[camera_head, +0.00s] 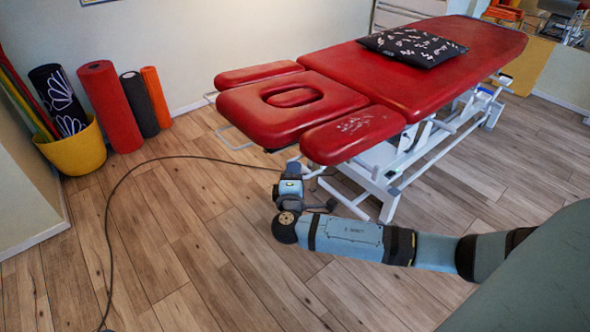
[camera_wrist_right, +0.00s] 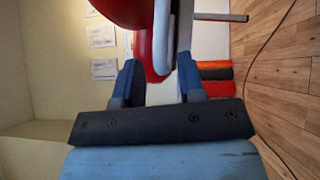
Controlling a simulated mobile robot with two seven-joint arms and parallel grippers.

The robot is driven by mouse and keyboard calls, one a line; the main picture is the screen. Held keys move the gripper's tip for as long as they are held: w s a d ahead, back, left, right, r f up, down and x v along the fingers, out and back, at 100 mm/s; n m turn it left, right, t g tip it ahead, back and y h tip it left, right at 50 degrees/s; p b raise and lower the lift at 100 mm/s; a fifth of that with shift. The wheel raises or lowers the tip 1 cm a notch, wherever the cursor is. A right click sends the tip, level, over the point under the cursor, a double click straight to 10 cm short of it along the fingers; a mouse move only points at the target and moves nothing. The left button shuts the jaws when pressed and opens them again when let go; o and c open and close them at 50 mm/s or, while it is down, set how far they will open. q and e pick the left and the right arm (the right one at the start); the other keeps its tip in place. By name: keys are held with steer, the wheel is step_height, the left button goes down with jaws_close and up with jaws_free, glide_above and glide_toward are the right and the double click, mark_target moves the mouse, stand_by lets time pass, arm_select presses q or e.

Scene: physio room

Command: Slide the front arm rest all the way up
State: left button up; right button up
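The red front arm rest (camera_head: 355,134) hangs at the near side of the treatment table's head end, lower than the face pad (camera_head: 290,105). My right gripper (camera_head: 293,168) is just left of and below that arm rest's left end; the fingertips are partly hidden in the head view. In the right wrist view my right gripper (camera_wrist_right: 160,64) is open, its two blue fingers apart. A red pad (camera_wrist_right: 153,50) and a grey metal bar (camera_wrist_right: 184,25) show beyond and between the fingertips; I cannot tell whether they touch. My left gripper is not in view.
The other arm rest (camera_head: 258,75) is on the far side. A patterned black cushion (camera_head: 412,46) lies on the table (camera_head: 470,50). A cable (camera_head: 113,205) crosses the floor. A yellow bucket (camera_head: 75,150) and rolled mats (camera_head: 108,105) stand by the wall.

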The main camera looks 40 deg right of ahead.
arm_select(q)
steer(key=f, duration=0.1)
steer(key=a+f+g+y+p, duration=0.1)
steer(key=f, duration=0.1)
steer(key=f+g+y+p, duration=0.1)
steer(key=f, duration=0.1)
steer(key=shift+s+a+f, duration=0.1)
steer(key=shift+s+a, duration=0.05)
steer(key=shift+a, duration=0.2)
arm_select(e)
steer(key=v, duration=1.2)
steer(key=shift+s, duration=0.15)
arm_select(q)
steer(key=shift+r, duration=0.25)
arm_select(e)
steer(key=shift+a, duration=0.15)
